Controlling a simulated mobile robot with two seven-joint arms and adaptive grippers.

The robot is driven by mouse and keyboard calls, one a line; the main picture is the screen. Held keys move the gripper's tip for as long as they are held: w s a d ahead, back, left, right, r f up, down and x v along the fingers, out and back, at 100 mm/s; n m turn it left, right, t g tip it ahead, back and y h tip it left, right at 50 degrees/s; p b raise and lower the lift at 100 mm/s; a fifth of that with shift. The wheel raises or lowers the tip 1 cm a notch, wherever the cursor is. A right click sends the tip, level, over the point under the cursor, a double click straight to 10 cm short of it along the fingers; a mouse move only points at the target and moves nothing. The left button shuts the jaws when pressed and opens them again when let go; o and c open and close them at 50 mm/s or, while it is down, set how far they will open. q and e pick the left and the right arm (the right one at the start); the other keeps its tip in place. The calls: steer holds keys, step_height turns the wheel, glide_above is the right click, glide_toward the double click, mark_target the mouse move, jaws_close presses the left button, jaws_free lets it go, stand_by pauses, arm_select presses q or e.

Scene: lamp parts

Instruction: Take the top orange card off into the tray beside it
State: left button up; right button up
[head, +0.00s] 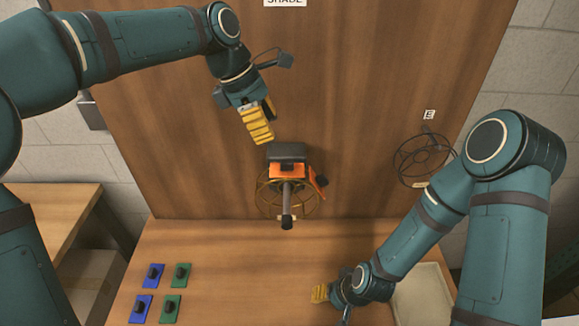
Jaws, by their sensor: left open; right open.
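An orange card (290,171) shows at the middle of the upright wooden board, partly hidden by a dark block above it and a grey rod in front. A second orange piece (317,180) with a black knob sits tilted just to its right. I cannot tell how the two are stacked. A beige tray (446,282) lies at the lower right, partly hidden by my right arm. My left gripper (258,127), with yellow fingers, is open above and left of the orange card, apart from it. My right gripper (320,293) is open and empty over the table, left of the tray.
A gold wire ring (263,203) surrounds the rod. A black wire cage (425,160) hangs on the board at right, below an "E" label. Blue cards (153,275) and green cards (171,308) with black knobs lie at the table's left. The table's middle is clear.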

mark_target(286, 161)
arm_select(q)
steer(key=x, duration=1.1)
steer(key=shift+b, duration=0.3)
jaws_close()
